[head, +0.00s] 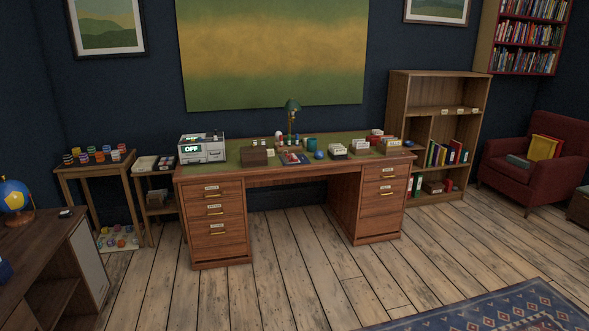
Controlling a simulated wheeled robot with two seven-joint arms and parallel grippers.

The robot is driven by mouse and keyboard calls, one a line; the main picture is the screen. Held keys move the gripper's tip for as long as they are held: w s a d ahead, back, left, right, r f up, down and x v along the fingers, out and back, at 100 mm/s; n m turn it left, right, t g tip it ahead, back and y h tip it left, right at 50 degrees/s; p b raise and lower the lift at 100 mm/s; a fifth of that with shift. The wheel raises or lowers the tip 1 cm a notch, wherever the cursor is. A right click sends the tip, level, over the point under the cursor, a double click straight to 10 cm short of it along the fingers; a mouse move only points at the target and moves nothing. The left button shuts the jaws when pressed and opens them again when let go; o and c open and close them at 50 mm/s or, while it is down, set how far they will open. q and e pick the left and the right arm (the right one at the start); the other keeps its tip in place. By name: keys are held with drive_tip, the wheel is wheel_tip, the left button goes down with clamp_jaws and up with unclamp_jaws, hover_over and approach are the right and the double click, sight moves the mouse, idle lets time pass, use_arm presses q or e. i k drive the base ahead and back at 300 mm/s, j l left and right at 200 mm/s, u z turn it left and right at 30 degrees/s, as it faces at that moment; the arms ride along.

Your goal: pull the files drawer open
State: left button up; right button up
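A wooden desk with a green top (300,174) stands against the far wall. Its left pedestal has several stacked drawers with brass handles and small white labels: a top drawer (213,194), a middle drawer (215,212) and a bottom drawer (217,236). Its right pedestal has an upper drawer (386,173), one below it (384,188) and a larger bottom drawer (380,215). All these drawers look shut. The labels are too small to read, so I cannot tell which is the files drawer. Neither of my grippers shows in the head view.
Open plank floor (290,270) lies before the desk. A patterned blue rug (500,310) is at the lower right. A side desk with a globe (15,196) stands at the left. A bookcase (440,85) and red armchair (510,160) are at the right.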

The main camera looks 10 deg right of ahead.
sight(379, 198)
drive_tip(key=i+l+z, duration=0.1)
drive_tip(key=i+z, duration=0.25)
drive_tip(key=i, duration=0.3)
drive_tip(key=i+z, duration=0.35)
drive_tip(key=i, duration=0.3)
drive_tip(key=i+j+z, duration=0.35)
drive_tip(key=i, duration=0.3)
drive_tip(key=i+l+u, duration=0.15)
drive_tip(key=i+l, duration=0.15)
drive_tip(key=i, duration=0.35)
drive_tip(key=i+l+u, duration=0.1)
drive_tip(key=i+l, duration=0.3)
drive_tip(key=i, duration=0.2)
drive_tip(key=i+l+u, duration=0.15)
drive_tip(key=i+l, duration=0.25)
drive_tip(key=i, duration=0.2)
drive_tip(key=i+l+u, duration=0.3)
drive_tip(key=i+l, duration=0.2)
drive_tip(key=l, duration=0.25)
